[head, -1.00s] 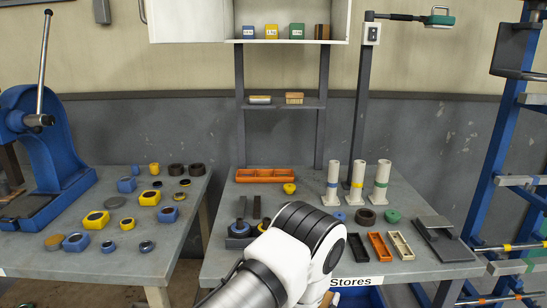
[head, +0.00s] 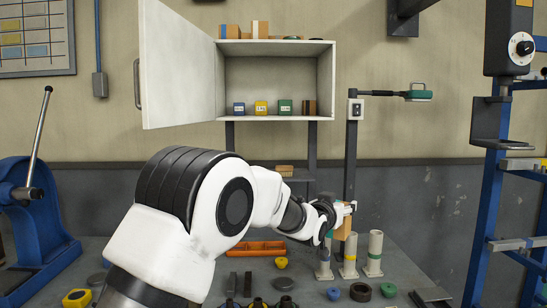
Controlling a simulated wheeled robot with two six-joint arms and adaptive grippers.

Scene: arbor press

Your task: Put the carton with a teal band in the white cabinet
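The white cabinet (head: 327,85) hangs on the wall, its door (head: 178,65) swung open to the left. Inside, several small boxes stand in a row on its floor, with bare floor behind and clear space above. My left arm crosses the picture from the lower left. Its gripper (head: 346,208) is below and right of the cabinet, shut on a tan carton (head: 343,228). A little teal shows at the carton's left side; the gripper hides much of it. The carton is in the air in front of the lamp post, above the white tubes. My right gripper is not in view.
Cartons (head: 260,29) stand on the cabinet's top. A shelf below holds another carton (head: 284,170). The lamp post (head: 351,150) rises right of the cabinet. White tubes (head: 375,250) and an orange tray (head: 255,248) stand on the table. A blue rack is at right.

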